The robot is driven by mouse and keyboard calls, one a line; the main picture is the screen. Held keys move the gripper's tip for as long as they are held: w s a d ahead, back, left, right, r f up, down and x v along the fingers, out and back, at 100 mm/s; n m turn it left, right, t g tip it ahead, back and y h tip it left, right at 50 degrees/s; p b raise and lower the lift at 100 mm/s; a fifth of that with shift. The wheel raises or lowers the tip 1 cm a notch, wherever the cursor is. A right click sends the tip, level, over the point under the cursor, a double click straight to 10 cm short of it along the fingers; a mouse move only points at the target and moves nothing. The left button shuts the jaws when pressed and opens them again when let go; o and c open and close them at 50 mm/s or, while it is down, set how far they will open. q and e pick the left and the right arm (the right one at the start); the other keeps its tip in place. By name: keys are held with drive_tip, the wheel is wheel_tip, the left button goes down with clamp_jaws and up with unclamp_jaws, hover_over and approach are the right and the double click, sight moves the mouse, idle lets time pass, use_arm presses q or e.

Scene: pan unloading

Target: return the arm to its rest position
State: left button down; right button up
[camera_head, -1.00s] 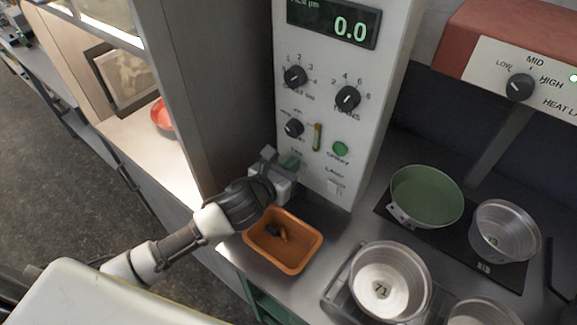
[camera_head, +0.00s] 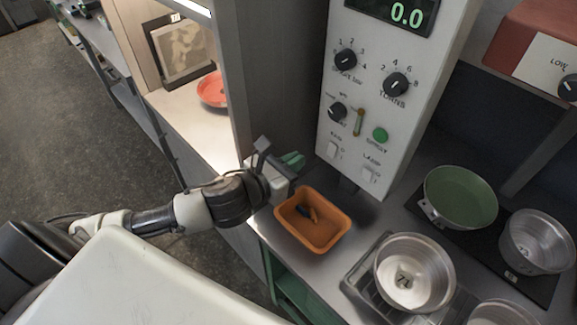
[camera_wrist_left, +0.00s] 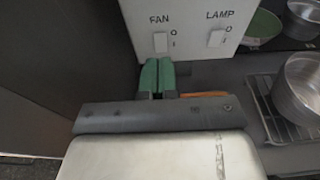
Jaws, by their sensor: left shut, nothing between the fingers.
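My left gripper (camera_head: 292,160) has its green fingers closed together with nothing between them. It is in front of the lower left of the white control panel (camera_head: 391,90), above and behind the orange tray, clear of the panel's switches. In the left wrist view its green fingertips (camera_wrist_left: 157,76) are side by side, below and left of the FAN switch (camera_wrist_left: 160,42). My left arm comes in from the left over the floor and the counter edge. My right gripper is in neither view.
An orange tray (camera_head: 280,212) with small dark and orange items sits just below the gripper. A metal pan marked 71 (camera_head: 381,262) stands on a rack to the right. A green pan (camera_head: 460,196) and another metal pan (camera_head: 536,240) stand behind. A cabinet wall (camera_head: 228,60) rises close on the left.

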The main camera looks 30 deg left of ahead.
use_arm(q)
drive_tip(key=shift+s+a+r, duration=0.1)
drive_tip(key=shift+s+r, duration=0.15)
drive_tip(key=shift+s, duration=0.2)
drive_tip(key=shift+s+a+r, duration=0.1)
drive_tip(key=shift+s+r, duration=0.1)
drive_tip(key=shift+s, duration=0.25)
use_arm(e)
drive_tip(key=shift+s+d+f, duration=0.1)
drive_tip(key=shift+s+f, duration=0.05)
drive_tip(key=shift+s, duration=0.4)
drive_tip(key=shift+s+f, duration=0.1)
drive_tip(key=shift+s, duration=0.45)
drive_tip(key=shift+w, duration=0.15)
